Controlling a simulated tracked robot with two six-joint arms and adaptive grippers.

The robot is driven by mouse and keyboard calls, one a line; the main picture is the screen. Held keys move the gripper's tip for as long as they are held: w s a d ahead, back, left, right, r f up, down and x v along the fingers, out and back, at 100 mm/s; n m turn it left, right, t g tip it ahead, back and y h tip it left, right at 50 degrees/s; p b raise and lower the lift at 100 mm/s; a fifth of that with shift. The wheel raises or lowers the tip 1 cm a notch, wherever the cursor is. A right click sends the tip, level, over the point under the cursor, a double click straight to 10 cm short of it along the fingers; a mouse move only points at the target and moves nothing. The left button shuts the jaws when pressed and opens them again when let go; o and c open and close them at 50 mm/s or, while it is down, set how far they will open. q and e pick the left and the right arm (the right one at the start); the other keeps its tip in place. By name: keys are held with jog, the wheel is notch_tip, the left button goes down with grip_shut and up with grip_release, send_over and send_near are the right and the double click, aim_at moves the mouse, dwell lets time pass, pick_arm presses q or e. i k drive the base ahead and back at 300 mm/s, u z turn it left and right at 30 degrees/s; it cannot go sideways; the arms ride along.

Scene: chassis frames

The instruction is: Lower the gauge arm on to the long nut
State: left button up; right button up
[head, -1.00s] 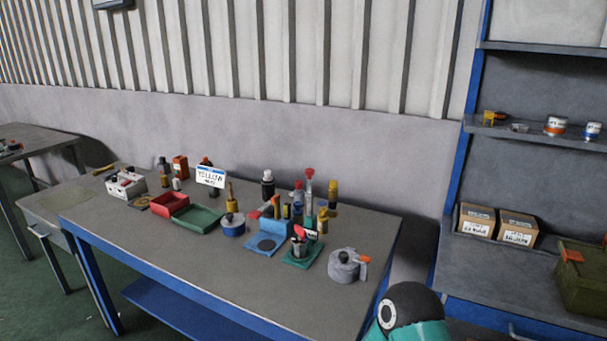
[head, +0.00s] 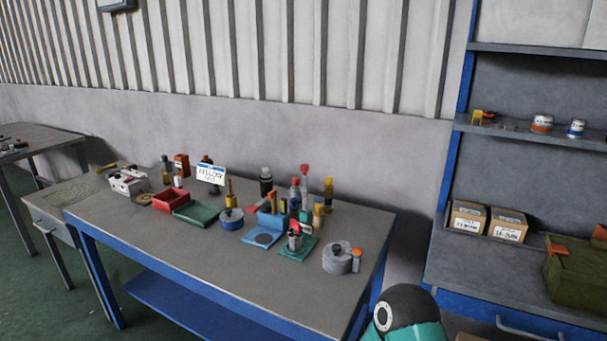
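A green square base (head: 310,243) lies near the right end of the workbench. A short grey metal piece (head: 295,241) stands upright on it, perhaps the long nut. A thin upright with a red top (head: 304,169) rises behind it, perhaps part of the gauge. At this size I cannot make out the gauge arm or whether anything touches the metal piece. A teal and black link of my arm shows at the bottom right. Neither gripper is in view.
The workbench (head: 200,262) carries a blue plate (head: 262,237), several bottles, a red tray (head: 170,201), a green tray (head: 198,216) and a grey round object (head: 337,258) at the right. Its front strip is clear. A shelf unit (head: 470,262) stands at the right.

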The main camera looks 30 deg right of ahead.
aim_at(304, 191)
jog(key=z, duration=0.05)
jog(key=k, duration=1.1)
jog(key=z, duration=0.25)
jog(key=i, duration=0.45)
jog(key=z, duration=0.55)
jog(key=i, duration=0.6)
jog(key=u, duration=0.15)
